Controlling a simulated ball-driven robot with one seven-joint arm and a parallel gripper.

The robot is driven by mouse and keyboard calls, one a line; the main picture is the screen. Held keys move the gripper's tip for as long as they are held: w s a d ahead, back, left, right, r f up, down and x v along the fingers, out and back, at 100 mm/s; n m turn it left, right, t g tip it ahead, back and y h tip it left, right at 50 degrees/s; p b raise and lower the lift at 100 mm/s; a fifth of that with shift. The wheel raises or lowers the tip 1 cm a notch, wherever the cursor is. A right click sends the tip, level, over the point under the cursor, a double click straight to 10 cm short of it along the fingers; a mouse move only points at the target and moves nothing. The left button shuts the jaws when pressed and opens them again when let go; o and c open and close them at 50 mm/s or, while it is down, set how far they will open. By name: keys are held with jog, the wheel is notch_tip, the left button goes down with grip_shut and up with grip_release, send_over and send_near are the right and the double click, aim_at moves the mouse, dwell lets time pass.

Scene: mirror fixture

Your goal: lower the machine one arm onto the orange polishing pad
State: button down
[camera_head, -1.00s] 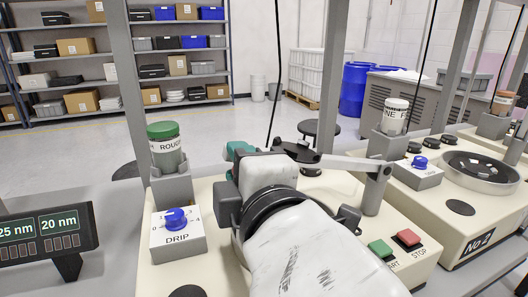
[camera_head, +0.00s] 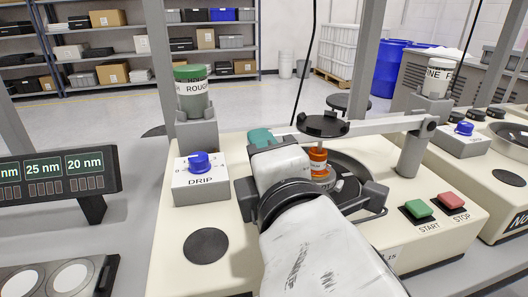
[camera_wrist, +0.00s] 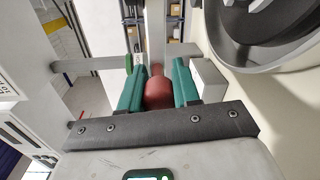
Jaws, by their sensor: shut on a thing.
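Machine one's arm is a pale bar (camera_head: 379,126) that runs left from a grey post (camera_head: 413,150). A black disc (camera_head: 322,124) sits on it. My gripper (camera_head: 262,137) is at the bar's left end and hides it in the head view. In the wrist view, the green fingers of my gripper (camera_wrist: 158,90) are shut on a reddish cylindrical handle (camera_wrist: 158,93). An orange piece (camera_head: 318,155) with a pale label, seemingly the polishing pad's tool, stands below the disc at the dark bowl (camera_head: 352,168). I cannot tell whether it touches the arm.
A DRIP dial box (camera_head: 200,178) and a ROUGH bottle (camera_head: 192,92) stand left of my gripper. Green START (camera_head: 418,208) and red STOP (camera_head: 451,201) buttons are at the right. A FINE bottle (camera_head: 437,78) is behind the post. A thickness display (camera_head: 60,174) is at far left.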

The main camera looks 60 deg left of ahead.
jog(key=c, duration=0.8)
grip_release()
jog(key=p+v, duration=0.5)
jog(key=v, duration=0.5)
jog(key=shift+s+d+r, duration=0.1)
jog(key=shift+d+r, duration=0.05)
jog(key=shift+d, duration=0.2)
